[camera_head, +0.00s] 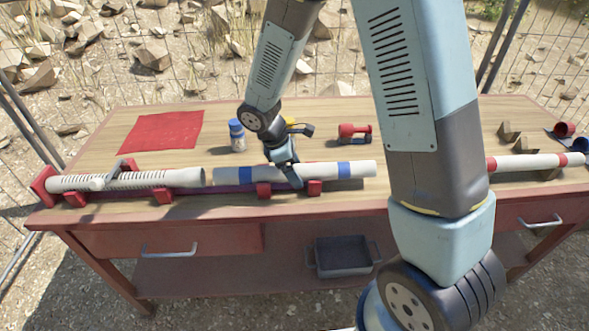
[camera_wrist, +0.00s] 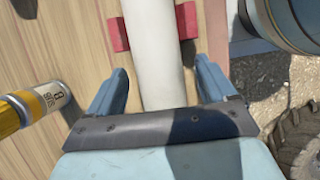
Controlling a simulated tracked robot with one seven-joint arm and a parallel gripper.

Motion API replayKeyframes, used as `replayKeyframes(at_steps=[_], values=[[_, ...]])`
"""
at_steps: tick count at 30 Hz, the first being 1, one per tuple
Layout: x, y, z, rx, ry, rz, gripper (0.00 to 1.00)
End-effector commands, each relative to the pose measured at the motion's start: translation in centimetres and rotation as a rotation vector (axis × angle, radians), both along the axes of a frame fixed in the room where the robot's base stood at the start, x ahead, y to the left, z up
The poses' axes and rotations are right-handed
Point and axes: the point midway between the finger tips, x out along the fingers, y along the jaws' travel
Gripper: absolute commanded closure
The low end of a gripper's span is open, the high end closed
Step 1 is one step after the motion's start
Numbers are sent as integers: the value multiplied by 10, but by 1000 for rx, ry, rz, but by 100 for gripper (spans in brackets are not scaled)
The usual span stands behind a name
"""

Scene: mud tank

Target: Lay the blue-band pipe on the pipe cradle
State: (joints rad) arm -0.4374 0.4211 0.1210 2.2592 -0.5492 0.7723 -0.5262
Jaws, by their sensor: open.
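The blue-band pipe (camera_head: 325,171) is a pale pipe with two blue bands. It lies level along the pipe cradle (camera_head: 314,188), whose red blocks show under it. My gripper (camera_head: 288,180) is at the middle of this pipe. In the wrist view the pipe (camera_wrist: 158,50) runs between the two open blue fingers of my gripper (camera_wrist: 162,88), with a gap on the right side. A red cradle block (camera_wrist: 118,33) shows on both sides of the pipe there. The pipe's underside is hidden, so its exact contact with the blocks cannot be seen.
A ribbed pipe (camera_head: 150,180) lies on the cradle's left part, its end close to the blue-band pipe. A red-band pipe (camera_head: 527,163) lies at right. A red mat (camera_head: 163,131) lies back left.

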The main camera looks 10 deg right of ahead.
Motion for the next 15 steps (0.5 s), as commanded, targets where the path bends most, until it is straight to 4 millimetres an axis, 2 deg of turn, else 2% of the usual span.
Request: replayKeyframes(at_steps=[5, 15], values=[[1, 6, 14, 1, -3, 1, 16], [2, 32, 75, 3, -4, 1, 16]])
